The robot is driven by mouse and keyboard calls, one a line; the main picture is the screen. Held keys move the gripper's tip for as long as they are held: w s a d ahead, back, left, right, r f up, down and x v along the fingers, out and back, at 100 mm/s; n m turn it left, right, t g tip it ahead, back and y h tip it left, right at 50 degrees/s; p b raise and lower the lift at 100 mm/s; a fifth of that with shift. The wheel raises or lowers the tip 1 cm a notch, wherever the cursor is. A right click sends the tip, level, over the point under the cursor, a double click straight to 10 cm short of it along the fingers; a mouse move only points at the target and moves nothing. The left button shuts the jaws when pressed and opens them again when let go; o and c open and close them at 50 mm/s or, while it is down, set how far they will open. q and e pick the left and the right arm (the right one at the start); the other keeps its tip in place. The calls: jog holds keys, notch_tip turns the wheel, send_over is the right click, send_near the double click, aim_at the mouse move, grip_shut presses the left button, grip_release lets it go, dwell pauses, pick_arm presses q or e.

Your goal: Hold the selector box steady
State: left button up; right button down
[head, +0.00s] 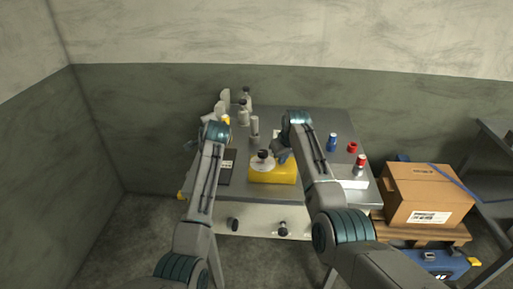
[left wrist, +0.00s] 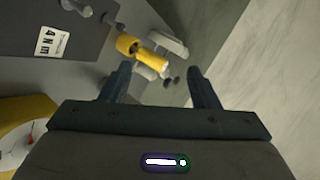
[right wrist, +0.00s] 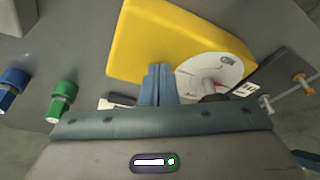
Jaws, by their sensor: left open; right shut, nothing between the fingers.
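The selector box is a yellow box (head: 285,172) with a round white dial and dark knob on top, on the grey table. In the right wrist view the box (right wrist: 140,50) and its dial (right wrist: 222,72) lie just beyond my fingertips. My right gripper (head: 283,155) is shut and empty at the box; its closed fingers (right wrist: 160,70) overlap the box's edge in view, and I cannot tell whether they touch it. My left gripper (head: 188,146) is open and empty, left of the box and apart from it. The left wrist view shows a corner of the box (left wrist: 28,112).
A dark panel with a "4 N m" label (left wrist: 54,42) lies left of the box. A yellow-handled item (left wrist: 150,58) stands beyond my left fingers. Blue (head: 332,142) and red (head: 353,147) pieces stand on the right. A cardboard carton (head: 428,195) sits beside the table.

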pick_arm(q)
jog(key=d+g+h, duration=0.4)
jog(key=d+g, duration=0.1)
jog(key=d, duration=0.1)
jog(key=m+g+h, duration=0.3)
jog(key=g+h, duration=0.1)
jog(key=g, duration=0.1)
send_near(263, 152)
jog(key=x, duration=0.8)
jog(key=shift+f, duration=0.2)
jog(key=shift+c, duration=0.2)
jog(key=c, duration=0.9)
jog(key=shift+s, duration=0.1)
